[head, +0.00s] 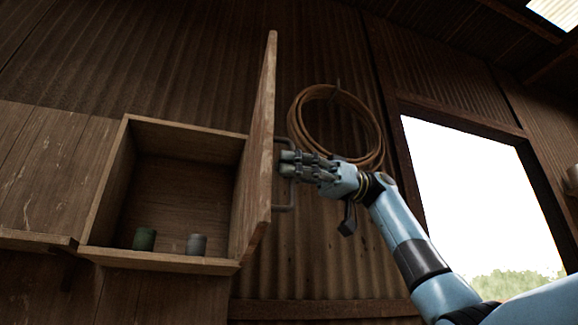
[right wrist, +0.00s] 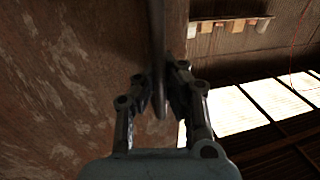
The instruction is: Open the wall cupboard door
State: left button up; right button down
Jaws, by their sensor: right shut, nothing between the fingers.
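The wooden wall cupboard (head: 112,185) is open at the front. Its door (head: 262,150) stands swung out on the right side, seen nearly edge-on. A dark bar handle (head: 284,208) is on the door's outer face. My right gripper (head: 287,163) is at the handle, its fingertips overlapping the bar. In the right wrist view, the handle (right wrist: 158,55) runs down in front of the fingers, and the door's brown face (right wrist: 60,80) fills the left. The fingers are shut with nothing held; whether they touch the bar is unclear. My left gripper is out of view.
A green cup (head: 145,239) and a grey cup (head: 196,245) stand on the cupboard floor. A coiled hose (head: 375,125) hangs on the corrugated wall behind my right gripper. A bright window (head: 470,190) is to the right. A shelf (head: 35,240) is at left.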

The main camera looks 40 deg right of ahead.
jog(key=c, duration=1.4)
grip_release()
jog(key=shift+w, duration=0.15)
jog(key=d, duration=0.8)
jog(key=s+d, duration=0.1)
jog(key=d, duration=0.3)
